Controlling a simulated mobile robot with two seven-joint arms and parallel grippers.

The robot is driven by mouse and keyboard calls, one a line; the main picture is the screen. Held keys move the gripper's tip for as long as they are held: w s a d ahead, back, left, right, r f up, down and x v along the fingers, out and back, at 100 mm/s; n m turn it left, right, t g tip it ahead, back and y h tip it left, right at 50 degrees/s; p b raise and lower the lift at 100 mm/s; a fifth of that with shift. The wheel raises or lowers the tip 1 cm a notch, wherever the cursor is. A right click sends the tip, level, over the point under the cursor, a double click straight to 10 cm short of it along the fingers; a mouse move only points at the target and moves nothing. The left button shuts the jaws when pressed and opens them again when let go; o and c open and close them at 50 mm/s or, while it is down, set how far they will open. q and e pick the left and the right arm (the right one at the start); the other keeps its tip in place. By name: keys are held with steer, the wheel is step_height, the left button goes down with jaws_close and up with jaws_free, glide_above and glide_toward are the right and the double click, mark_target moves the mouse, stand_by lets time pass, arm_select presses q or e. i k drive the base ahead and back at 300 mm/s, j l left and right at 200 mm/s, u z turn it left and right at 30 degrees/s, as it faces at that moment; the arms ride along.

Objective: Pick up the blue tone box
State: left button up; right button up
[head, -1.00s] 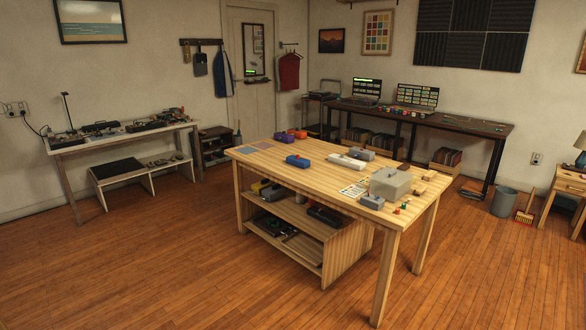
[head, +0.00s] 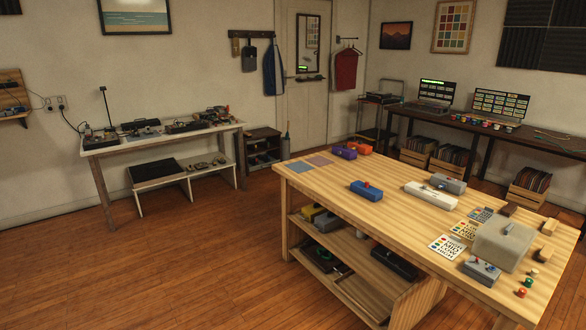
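The blue tone box (head: 366,190) lies on the wooden workbench (head: 330,202), left of the middle of its top. Neither of my grippers shows in the head view.
On the same bench are purple (head: 343,152) and orange (head: 359,147) boxes, a long white box (head: 430,195), grey boxes, printed cards and a large grey case (head: 503,244). A white side table (head: 163,139) stands at the left wall. The floor (head: 190,270) left of the bench is open.

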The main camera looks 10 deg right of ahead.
mark_target(375, 194)
steer(key=i+z, duration=0.2)
steer(key=i, duration=0.2)
steer(key=i+j+z, duration=0.15)
steer(key=i, duration=0.25)
steer(key=i+j+z, duration=0.2)
steer(key=i, duration=0.2)
steer(key=i+j+z, duration=0.15)
steer(key=i, duration=0.25)
